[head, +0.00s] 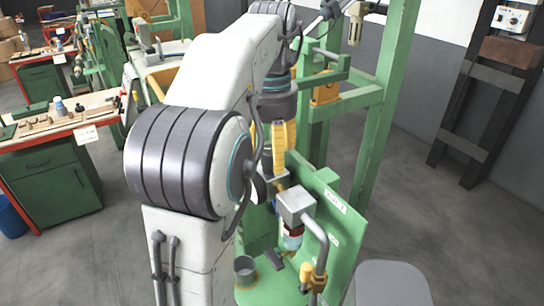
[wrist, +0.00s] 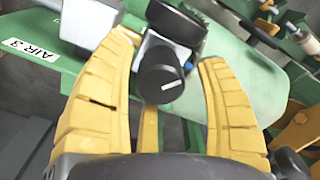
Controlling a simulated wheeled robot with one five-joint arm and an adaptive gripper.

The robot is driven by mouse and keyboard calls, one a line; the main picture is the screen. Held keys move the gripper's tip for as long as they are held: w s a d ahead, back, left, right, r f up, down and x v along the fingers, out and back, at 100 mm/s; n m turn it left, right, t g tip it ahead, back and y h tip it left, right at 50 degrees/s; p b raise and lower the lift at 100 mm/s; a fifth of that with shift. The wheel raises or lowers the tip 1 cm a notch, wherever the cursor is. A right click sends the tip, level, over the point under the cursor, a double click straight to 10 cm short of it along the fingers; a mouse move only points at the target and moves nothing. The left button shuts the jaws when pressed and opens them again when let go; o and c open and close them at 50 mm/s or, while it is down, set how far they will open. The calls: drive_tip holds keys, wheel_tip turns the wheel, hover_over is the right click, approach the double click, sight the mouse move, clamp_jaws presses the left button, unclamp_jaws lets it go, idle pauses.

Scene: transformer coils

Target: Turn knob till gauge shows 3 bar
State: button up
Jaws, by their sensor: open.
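The black round knob (wrist: 160,82) with a white mark line shows in the wrist view, under a grey-blue regulator body. The mark points up and to the right. My gripper (wrist: 167,52) is open, with one yellow finger on each side of the knob. A gap shows between the knob and the right finger; the left finger is close, and I cannot tell if it touches. A dark round part (wrist: 178,22), perhaps the gauge, sits above the knob; no dial face or reading shows. In the head view my gripper's yellow fingers (head: 283,145) point down beside the green panel; the knob is hidden there.
A white AIR 3 label (wrist: 30,48) is on the green panel (head: 320,225). A grey block (head: 295,204) with a bent pipe (head: 321,245) stands close to my gripper. A green post (head: 385,100) rises behind. Open floor (head: 440,220) lies to the right.

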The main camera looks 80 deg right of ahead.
drive_tip(key=shift+f, duration=0.3)
drive_tip(key=shift+c, duration=0.3)
drive_tip(key=c, duration=1.1)
drive_tip(key=shift+m, duration=0.3)
drive_tip(key=shift+c, duration=0.2)
drive_tip(key=m+p, duration=0.2)
drive_tip(key=m, duration=0.3)
drive_tip(key=shift+p, duration=0.3)
drive_tip(key=m+p, duration=0.1)
drive_tip(key=m, duration=0.4)
drive_tip(key=shift+m, duration=0.4)
drive_tip(key=m, duration=0.5)
drive_tip(key=shift+f, duration=0.1)
drive_tip(key=m, duration=0.5)
drive_tip(key=shift+m, duration=0.4)
